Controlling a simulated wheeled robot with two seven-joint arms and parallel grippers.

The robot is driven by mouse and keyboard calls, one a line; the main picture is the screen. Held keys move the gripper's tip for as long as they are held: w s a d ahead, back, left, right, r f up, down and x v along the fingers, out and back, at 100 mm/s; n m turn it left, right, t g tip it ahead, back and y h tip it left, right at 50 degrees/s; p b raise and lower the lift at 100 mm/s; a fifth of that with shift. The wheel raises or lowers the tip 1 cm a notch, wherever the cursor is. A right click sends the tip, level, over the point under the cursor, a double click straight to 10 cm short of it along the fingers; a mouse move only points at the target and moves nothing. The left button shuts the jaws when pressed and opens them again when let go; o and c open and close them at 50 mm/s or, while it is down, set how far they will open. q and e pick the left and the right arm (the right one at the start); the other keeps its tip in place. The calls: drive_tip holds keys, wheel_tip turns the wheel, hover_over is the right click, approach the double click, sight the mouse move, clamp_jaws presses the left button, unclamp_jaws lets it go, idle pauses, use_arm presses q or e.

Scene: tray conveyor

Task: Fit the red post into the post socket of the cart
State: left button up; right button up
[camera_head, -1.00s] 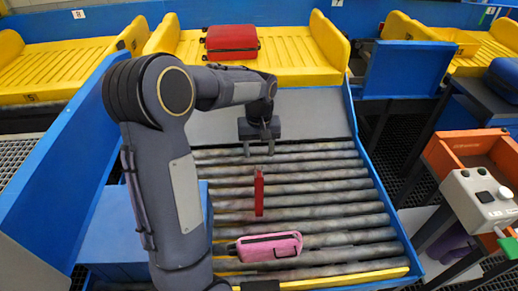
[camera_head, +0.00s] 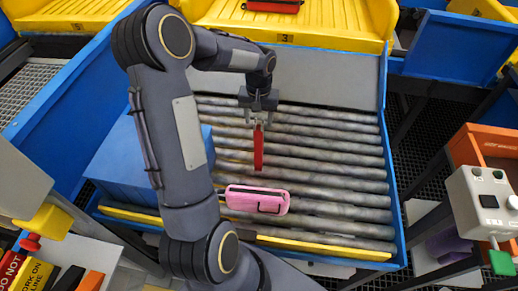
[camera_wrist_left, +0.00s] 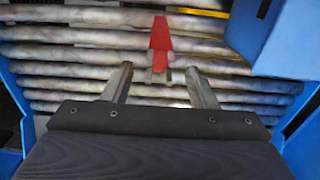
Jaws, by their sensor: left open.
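The red post (camera_head: 258,150) shows over the grey rollers, long and narrow, just below my left gripper (camera_head: 258,118). Whether it stands, lies or leans on the rollers is hard to tell. In the left wrist view the red post (camera_wrist_left: 161,38) has a grey end facing the camera. That end shows between the spread fingers of my left gripper (camera_wrist_left: 160,80), with a gap on both sides. The gripper is open and holds nothing. I cannot make out the cart or its post socket in these views. My right gripper is out of view.
A pink case (camera_head: 257,200) lies on the roller conveyor (camera_head: 335,180) in front of the post. Blue side rails (camera_head: 397,215) border the rollers. A yellow tray (camera_head: 340,25) carries a red suitcase (camera_head: 273,5) at the back. An orange bin (camera_head: 490,145) and a control box (camera_head: 487,200) stand at right.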

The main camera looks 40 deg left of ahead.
sight(259, 127)
use_arm(q)
wheel_tip(259, 127, down, 5)
drive_tip(key=shift+f+p, duration=0.1)
drive_tip(key=shift+p, duration=0.55)
drive_tip(key=shift+c, duration=0.4)
clamp_jaws()
